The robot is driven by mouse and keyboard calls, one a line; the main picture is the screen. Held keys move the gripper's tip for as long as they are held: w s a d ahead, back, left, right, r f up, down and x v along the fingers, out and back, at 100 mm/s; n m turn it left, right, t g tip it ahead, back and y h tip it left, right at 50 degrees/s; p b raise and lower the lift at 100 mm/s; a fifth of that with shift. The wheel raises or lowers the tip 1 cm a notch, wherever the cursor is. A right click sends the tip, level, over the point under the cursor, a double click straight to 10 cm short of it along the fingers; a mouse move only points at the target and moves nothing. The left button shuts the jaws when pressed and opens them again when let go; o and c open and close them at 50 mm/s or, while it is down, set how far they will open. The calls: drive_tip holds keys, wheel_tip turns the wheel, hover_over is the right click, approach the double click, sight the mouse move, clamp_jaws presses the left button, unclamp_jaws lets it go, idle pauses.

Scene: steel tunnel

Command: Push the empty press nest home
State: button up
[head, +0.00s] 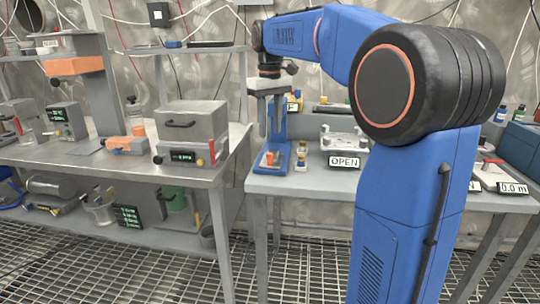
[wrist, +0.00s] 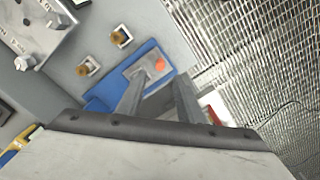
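A blue press stand (head: 278,128) is on the right bench's left end, its blue base (wrist: 101,100) below my gripper. A grey plate (wrist: 138,68), seemingly the press nest, lies on the base with a round orange-red spot (wrist: 160,64) on it. I cannot tell whether the spot is a part or a marking. In the head view an orange patch (head: 270,158) shows on the base. My gripper (wrist: 160,77) points down over the plate, fingers apart with nothing visibly between them. I cannot tell whether the fingertips touch the plate.
Two brass-coloured pieces (wrist: 119,37) (wrist: 84,69) on small pale squares sit beside the base. A pale fixture (head: 345,138) stands behind an OPEN sign (head: 344,161). The bench edge and grating floor (wrist: 245,50) are close. A grey box (head: 190,122) stands on the left bench.

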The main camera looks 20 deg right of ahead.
sight(270, 153)
wheel_tip(270, 153, down, 10)
idle(0.5)
clamp_jaws()
